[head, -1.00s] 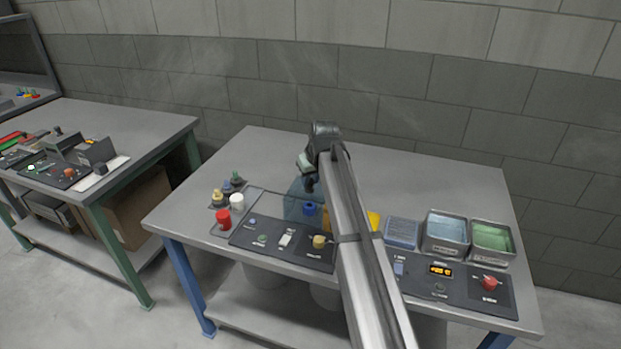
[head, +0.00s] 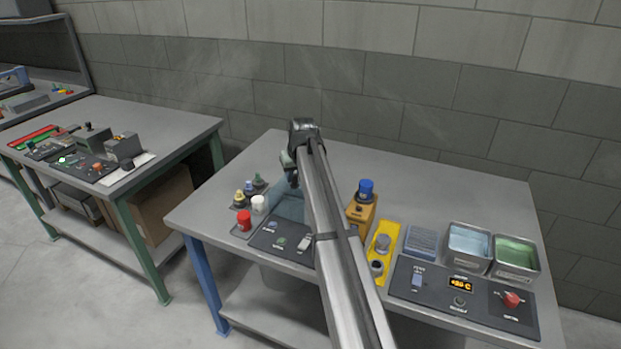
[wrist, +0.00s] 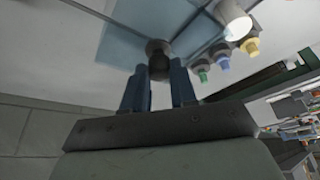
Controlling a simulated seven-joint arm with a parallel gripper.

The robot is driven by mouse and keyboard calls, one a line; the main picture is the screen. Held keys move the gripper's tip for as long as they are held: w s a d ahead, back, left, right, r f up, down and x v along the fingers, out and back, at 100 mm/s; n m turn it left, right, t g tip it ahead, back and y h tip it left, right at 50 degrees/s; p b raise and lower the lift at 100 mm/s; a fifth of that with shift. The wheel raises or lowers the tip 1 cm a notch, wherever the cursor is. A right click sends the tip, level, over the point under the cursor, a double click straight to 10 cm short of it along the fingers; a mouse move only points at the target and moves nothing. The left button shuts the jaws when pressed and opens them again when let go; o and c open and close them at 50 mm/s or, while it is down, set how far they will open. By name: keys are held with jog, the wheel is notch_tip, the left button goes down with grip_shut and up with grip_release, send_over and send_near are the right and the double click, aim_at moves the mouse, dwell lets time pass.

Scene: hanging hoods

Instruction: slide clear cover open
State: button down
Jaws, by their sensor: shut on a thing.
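The clear cover is a pale blue see-through panel (head: 289,204) over the back left part of the black control panel (head: 272,242) in the head view. In the wrist view the cover (wrist: 122,38) spreads above and around a dark round knob (wrist: 158,50). My gripper (wrist: 158,74) is shut on this knob, with one blue-grey finger on each side. In the head view my gripper (head: 291,168) is at the cover's back edge, partly hidden by my arm. My arm hides the cover's right side and part of the control panel.
To the right are an orange box (head: 362,213) with a blue top, a yellow holder (head: 380,248) and metal trays (head: 468,243). The table's back is clear.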

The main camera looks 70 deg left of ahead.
jog(key=shift+s+a, duration=0.2)
jog(key=c, duration=0.9)
grip_release()
jog(key=v, duration=1.3)
jog(key=shift+d+r, duration=0.25)
jog(key=shift+r, duration=0.05)
